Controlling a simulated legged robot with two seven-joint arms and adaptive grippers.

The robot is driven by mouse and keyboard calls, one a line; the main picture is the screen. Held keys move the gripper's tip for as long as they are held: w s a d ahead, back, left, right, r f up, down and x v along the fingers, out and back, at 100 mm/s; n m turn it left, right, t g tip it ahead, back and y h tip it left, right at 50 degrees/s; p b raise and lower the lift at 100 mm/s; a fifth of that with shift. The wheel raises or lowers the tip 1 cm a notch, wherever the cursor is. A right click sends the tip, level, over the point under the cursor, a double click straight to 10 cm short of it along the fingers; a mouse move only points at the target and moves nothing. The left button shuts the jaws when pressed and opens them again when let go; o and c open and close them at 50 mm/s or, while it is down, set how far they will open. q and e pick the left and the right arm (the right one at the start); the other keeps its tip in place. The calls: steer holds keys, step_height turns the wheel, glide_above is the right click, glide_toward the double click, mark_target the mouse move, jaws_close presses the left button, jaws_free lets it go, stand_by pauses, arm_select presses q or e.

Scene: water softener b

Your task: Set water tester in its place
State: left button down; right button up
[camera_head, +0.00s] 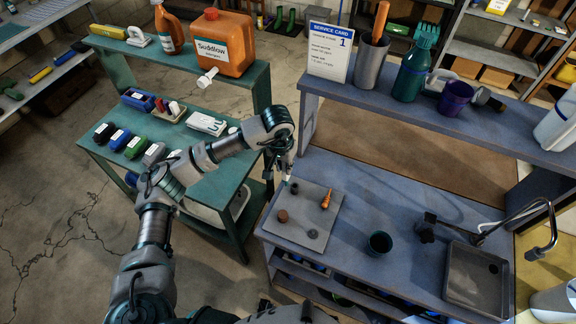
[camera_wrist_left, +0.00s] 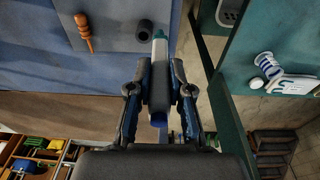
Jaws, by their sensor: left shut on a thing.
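My left gripper (camera_head: 269,180) hangs in the gap between the green table and the blue workbench, close to the bench's left edge. In the left wrist view the left gripper (camera_wrist_left: 156,92) is shut on a slim pen-shaped thing, apparently the water tester (camera_wrist_left: 159,52). It has a pale, teal-edged tip section, a dark grey body and a blue end, and its pale end points toward the bench side. In the head view I cannot make the tester out clearly. My right gripper is not in view. No place for the tester is clearly marked.
A dark cup (camera_head: 379,243) and a sink (camera_head: 474,280) lie right. The green table (camera_head: 215,183) carries several small boxes.

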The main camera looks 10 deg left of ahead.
arm_select(q)
steer(key=shift+r, duration=0.1)
steer(key=shift+w, duration=0.1)
steer(key=shift+d+r, duration=0.1)
steer(key=shift+d, duration=0.3)
steer(key=shift+d+r+b, duration=0.15)
steer(key=shift+d+b, duration=0.7)
steer(key=shift+d, duration=0.6)
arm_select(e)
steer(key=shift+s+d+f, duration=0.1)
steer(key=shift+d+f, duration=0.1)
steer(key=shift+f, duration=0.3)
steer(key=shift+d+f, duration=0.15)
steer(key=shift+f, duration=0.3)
